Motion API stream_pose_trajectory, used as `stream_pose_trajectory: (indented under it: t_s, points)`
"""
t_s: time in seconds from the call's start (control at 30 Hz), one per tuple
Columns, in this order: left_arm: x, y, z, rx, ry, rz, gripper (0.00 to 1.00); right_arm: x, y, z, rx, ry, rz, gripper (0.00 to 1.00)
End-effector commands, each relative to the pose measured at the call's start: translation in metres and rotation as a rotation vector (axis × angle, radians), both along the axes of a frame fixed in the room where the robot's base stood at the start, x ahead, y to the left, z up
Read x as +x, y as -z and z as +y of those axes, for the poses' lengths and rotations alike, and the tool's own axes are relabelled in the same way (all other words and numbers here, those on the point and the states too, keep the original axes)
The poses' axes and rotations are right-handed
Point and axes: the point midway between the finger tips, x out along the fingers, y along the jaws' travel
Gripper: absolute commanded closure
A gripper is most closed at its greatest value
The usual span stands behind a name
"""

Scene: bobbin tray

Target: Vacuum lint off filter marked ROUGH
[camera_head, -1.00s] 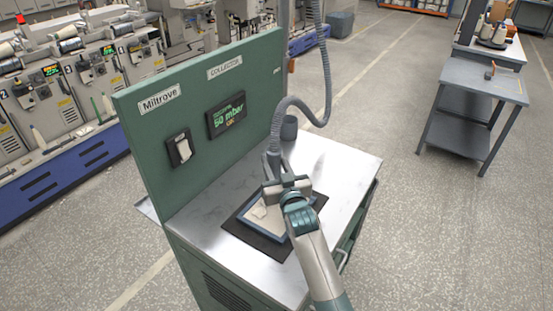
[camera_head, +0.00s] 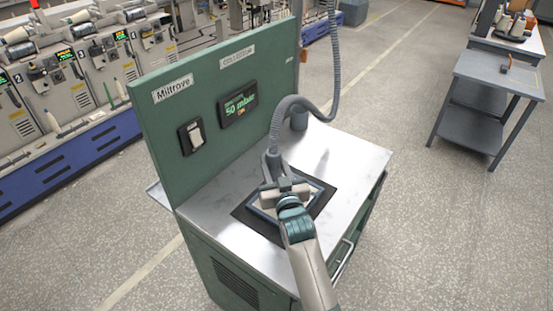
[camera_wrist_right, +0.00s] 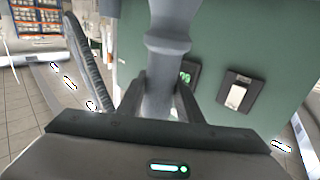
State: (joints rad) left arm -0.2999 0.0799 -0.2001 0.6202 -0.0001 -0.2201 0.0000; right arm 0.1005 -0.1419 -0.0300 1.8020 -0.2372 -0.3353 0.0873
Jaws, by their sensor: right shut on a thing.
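My right gripper (camera_head: 284,186) is shut on the grey vacuum nozzle (camera_head: 271,165), which is joined to a ribbed hose. In the right wrist view the nozzle (camera_wrist_right: 163,70) stands between the two fingers. The filter (camera_head: 317,188), a panel in a blue frame, lies on a dark mat (camera_head: 243,212) on the metal bench top. My gripper and wrist are above the filter and cover much of it. The nozzle's mouth, any lint under it and any ROUGH marking cannot be made out. My left gripper is not in view.
The grey hose (camera_head: 334,75) loops up behind the bench. A green panel (camera_head: 180,125) bounds the bench's left side, with a white switch (camera_head: 195,137) and a lit 50 mbar display (camera_head: 239,104). The bench top (camera_head: 345,155) is bare at right. A grey cart (camera_head: 500,75) stands far right.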

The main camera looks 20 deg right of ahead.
Motion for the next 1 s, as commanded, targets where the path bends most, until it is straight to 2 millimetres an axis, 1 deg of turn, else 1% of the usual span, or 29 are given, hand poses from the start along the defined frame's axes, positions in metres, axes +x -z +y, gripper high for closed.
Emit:
stream_pose_trajectory:
  t_s: [0.3,0.5,1.0]
  points:
    - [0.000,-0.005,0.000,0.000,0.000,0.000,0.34,-0.012,-0.001,0.015,0.002,0.000,0.000,1.00]
    - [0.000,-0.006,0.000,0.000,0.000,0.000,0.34,-0.017,0.000,0.021,0.003,-0.001,0.001,1.00]
    - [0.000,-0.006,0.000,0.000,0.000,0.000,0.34,-0.019,0.002,0.025,0.005,-0.004,0.005,1.00]
